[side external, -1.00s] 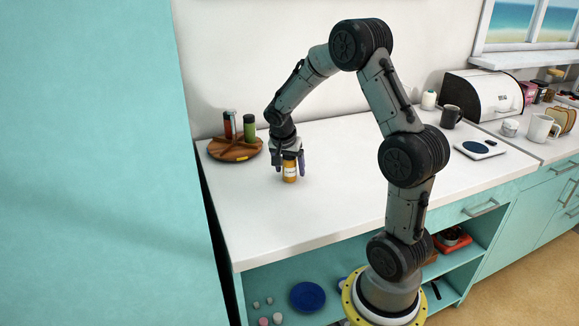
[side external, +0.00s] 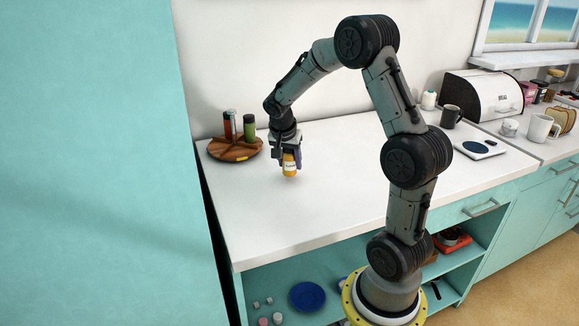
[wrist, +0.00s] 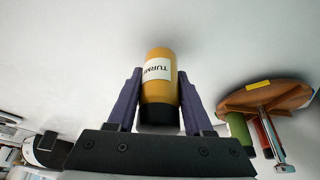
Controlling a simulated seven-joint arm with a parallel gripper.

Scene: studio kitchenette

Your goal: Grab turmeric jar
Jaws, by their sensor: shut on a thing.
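The turmeric jar (side external: 290,165) is a small yellow-orange jar with a white label and a dark lid. In the wrist view the jar (wrist: 158,92) shows part of its name on the label, with the lid end towards my gripper. My gripper (side external: 287,157) points down over the white counter and is shut on the jar. In the wrist view my gripper's purple fingers (wrist: 158,95) stand on either side of the jar. The jar looks upright and slightly above the counter, though the gap is small.
A kitchen scale (side external: 480,148), black mug (side external: 450,117) and bread box (side external: 482,95) are at the right. The counter's middle (side external: 345,165) is clear.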

